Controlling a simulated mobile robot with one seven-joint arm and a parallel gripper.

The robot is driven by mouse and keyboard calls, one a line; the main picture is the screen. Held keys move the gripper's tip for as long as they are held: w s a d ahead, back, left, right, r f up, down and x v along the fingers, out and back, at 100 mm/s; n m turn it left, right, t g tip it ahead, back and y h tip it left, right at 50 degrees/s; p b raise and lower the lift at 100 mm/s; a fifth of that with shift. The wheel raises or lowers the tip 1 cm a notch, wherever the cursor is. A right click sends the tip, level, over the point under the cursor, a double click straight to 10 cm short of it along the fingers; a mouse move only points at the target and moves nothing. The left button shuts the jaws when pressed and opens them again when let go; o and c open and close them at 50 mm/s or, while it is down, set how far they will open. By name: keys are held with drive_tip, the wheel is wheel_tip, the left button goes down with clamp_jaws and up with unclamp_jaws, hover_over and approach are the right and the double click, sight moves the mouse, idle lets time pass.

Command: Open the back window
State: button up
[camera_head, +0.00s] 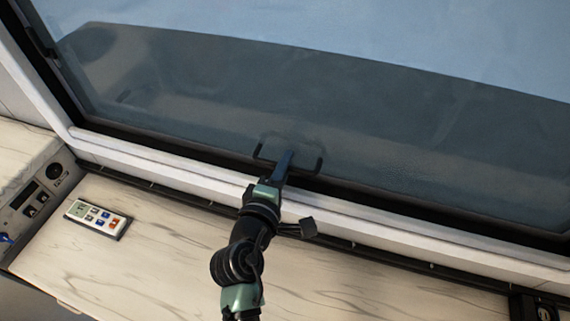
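The back window (400,120) is a large tinted pane that fills the upper part of the head view, set in a white frame (400,238). A dark handle or latch (317,165) sits low on the pane near the middle. My arm reaches up from the bottom of the picture, and my gripper (287,160) is at the handle, overlapping its middle. The fingers are seen nearly edge-on. I cannot tell whether they are closed on the handle or only beside it. The window's lower edge looks to lie against the frame.
A pale marble-patterned counter (170,250) runs below the window. A white remote control (98,217) with coloured buttons lies on its left part. A panel with sockets (35,200) is at the far left. A dark object (535,306) sits at the lower right corner.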

clamp_jaws()
idle(1.1)
